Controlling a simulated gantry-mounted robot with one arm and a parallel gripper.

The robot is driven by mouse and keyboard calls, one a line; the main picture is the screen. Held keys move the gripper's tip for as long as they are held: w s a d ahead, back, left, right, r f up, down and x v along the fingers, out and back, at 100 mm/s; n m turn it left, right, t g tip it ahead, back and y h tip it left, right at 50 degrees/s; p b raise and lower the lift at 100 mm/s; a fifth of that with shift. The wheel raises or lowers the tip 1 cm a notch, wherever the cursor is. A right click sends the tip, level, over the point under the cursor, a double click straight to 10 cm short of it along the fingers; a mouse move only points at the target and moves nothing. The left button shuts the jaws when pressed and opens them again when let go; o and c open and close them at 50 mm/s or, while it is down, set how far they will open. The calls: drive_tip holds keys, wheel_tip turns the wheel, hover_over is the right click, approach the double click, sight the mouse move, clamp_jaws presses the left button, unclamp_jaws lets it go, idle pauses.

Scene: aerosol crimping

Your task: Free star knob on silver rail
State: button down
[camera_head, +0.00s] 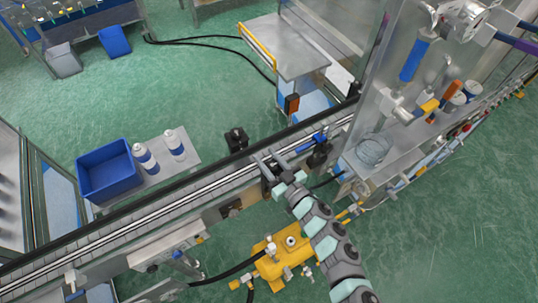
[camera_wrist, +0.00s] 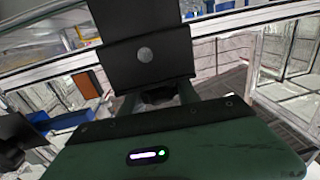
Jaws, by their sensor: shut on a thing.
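In the head view the silver rail (camera_head: 150,218) runs diagonally along the conveyor. My gripper (camera_head: 267,163) is at the rail, on the near side of the conveyor. In the wrist view my gripper (camera_wrist: 159,98) has its two fingers closed around a dark star knob (camera_wrist: 158,96). The knob is mostly hidden by the fingers and the gripper body. A black bracket plate (camera_wrist: 145,72) with a round bolt head stands just beyond the knob, in front of the silver rail (camera_wrist: 50,68). Whether the knob is loose cannot be told.
Another black bracket (camera_head: 237,139) stands across the conveyor, and a dark fitting (camera_head: 319,154) sits to the right of my gripper. A blue bin (camera_head: 107,170) and white cans (camera_head: 146,158) stand on a side table. A yellow pump unit (camera_head: 286,258) is below the conveyor.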

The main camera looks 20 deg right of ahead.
drive_tip(key=shift+f+n+y, duration=0.25)
drive_tip(key=shift+n+y, duration=0.25)
drive_tip(key=shift+y, duration=0.3)
drive_tip(key=shift+a+g, duration=0.1)
drive_tip(key=shift+g, duration=0.2)
drive_tip(key=c, duration=0.9)
unclamp_jaws()
drive_tip(key=shift+r+y, duration=0.1)
drive_tip(key=shift+y, duration=0.2)
drive_tip(key=v, duration=1)
drive_tip(key=shift+s+b, duration=0.4)
drive_tip(key=shift+b, duration=0.05)
